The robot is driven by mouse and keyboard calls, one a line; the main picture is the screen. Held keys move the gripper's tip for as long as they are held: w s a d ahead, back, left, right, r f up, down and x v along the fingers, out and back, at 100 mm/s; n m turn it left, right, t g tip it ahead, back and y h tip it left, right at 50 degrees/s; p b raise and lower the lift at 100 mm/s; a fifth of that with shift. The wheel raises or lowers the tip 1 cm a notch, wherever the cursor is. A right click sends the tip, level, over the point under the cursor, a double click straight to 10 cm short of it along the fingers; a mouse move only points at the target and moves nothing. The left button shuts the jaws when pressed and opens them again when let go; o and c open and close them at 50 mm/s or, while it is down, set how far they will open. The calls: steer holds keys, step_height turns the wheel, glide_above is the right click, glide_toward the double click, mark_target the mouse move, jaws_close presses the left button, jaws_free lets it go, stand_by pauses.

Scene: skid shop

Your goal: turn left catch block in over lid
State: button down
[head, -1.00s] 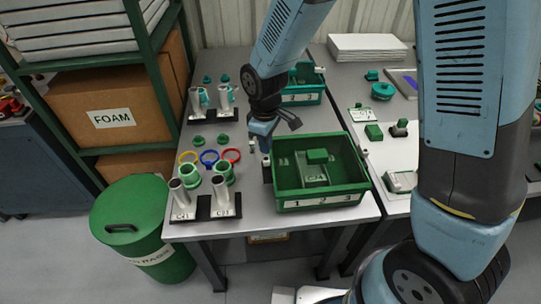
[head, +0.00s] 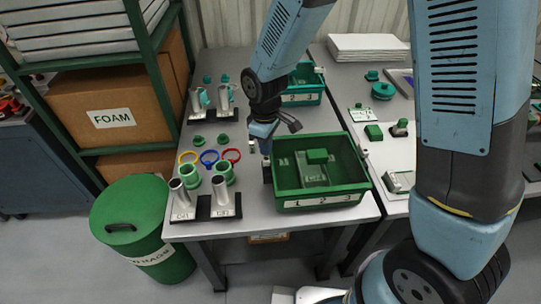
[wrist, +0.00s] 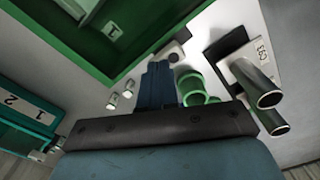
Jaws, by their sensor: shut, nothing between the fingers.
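The green bin labelled 1 2 3 (head: 330,202) stands on the front of the grey bench. A flat green piece with a raised block (head: 317,157) lies inside it; I cannot tell whether it is the lid. A small dark block with a pale top (head: 267,170) stands against the bin's left side and looks like the left catch block. My gripper (head: 265,150) is shut and empty, pointing down just above that block; I cannot tell whether they touch. In the wrist view my gripper's fingers (wrist: 158,82) reach beside the bin's wall (wrist: 125,65).
Left of the bin are coloured rings (head: 209,158), green collars (head: 189,175) and metal tubes on black stands (head: 222,195). A second green bin (head: 303,98) is behind. A pale knob (head: 363,153) sits at the bin's right side. A green drum (head: 135,215) stands on the floor.

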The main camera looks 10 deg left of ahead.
steer(key=shift+r, duration=0.15)
steer(key=shift+a, duration=0.15)
steer(key=shift+a, duration=1.25)
steer(key=shift+f, duration=0.2)
steer(key=shift+f, duration=0.6)
